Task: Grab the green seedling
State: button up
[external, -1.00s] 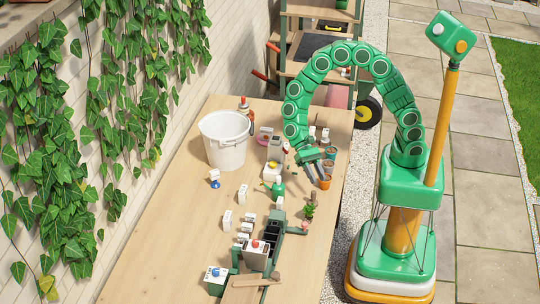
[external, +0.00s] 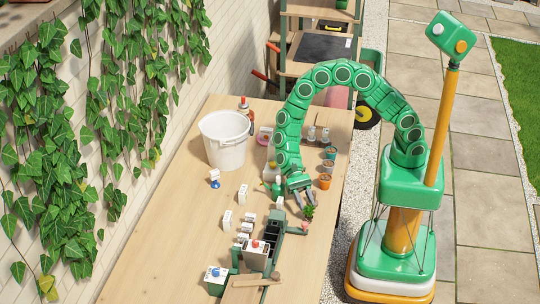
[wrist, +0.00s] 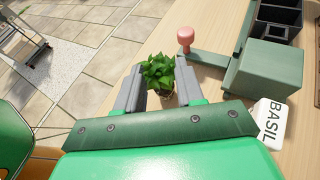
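The green seedling (wrist: 158,72) is a small leafy plant. In the external view the seedling (external: 309,211) is on the right part of the table, just in front of the fingertips of my gripper (external: 304,206). The fingers are apart, and I cannot tell whether either touches the leaves.
A green device with a pink-knobbed arm (wrist: 185,36) stands close to the seedling's right, with dark bins (wrist: 275,22). A white BASIL label (wrist: 270,120) lies at the right. Small pots (external: 325,181) line the table edge behind. A white bucket (external: 226,153) stands further left.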

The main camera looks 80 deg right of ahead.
aim_at(311, 219)
jog(key=shift+f+x, duration=0.2)
jog(key=shift+x, duration=2.45)
jog(key=shift+d, duration=0.2)
grip_shut()
